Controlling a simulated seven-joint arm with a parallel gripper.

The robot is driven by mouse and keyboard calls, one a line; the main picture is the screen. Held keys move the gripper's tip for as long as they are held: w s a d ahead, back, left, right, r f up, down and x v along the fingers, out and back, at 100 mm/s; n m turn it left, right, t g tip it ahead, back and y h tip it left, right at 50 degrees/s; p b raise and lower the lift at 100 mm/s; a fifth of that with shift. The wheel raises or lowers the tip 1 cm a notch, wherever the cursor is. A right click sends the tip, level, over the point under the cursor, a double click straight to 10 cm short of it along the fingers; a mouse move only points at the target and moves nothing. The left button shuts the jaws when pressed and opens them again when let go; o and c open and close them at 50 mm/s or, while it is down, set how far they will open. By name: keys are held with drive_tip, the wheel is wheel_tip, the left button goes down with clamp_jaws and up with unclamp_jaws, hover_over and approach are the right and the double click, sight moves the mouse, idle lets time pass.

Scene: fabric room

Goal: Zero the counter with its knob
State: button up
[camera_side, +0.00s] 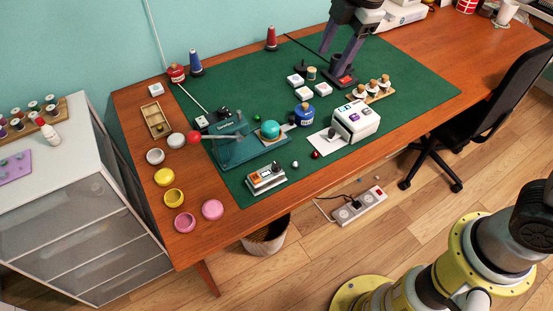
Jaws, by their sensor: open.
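The counter (265,179) looks to be the small grey and white box with an orange panel and a dark window, on a plate at the front edge of the green mat. Its knob is too small to make out for certain. My gripper (334,67) hangs at the top of the side view with its two dark fingers spread. It is open with nothing visible between the fingers, over the back of the mat, behind and to the right of the counter and well apart from it.
A teal press (238,150) with a red-ended lever stands just behind the counter. A white machine (356,118) stands to its right, near a blue jar (304,114). White blocks and spools lie between there and my gripper. The mat (415,75) is clear at right.

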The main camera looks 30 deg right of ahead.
drive_tip(key=w+a+f+n+g, duration=0.2)
drive_tip(key=w+a+f, duration=0.2)
drive_tip(key=a+f, duration=0.5)
approach(276, 164)
drive_tip(key=shift+n+g+h, duration=0.4)
drive_tip(key=f, duration=0.5)
drive_tip(key=w+f, duration=0.1)
drive_tip(key=f, duration=0.2)
drive_tip(key=shift+a+f, duration=0.25)
drive_tip(key=shift+a, duration=0.05)
clamp_jaws()
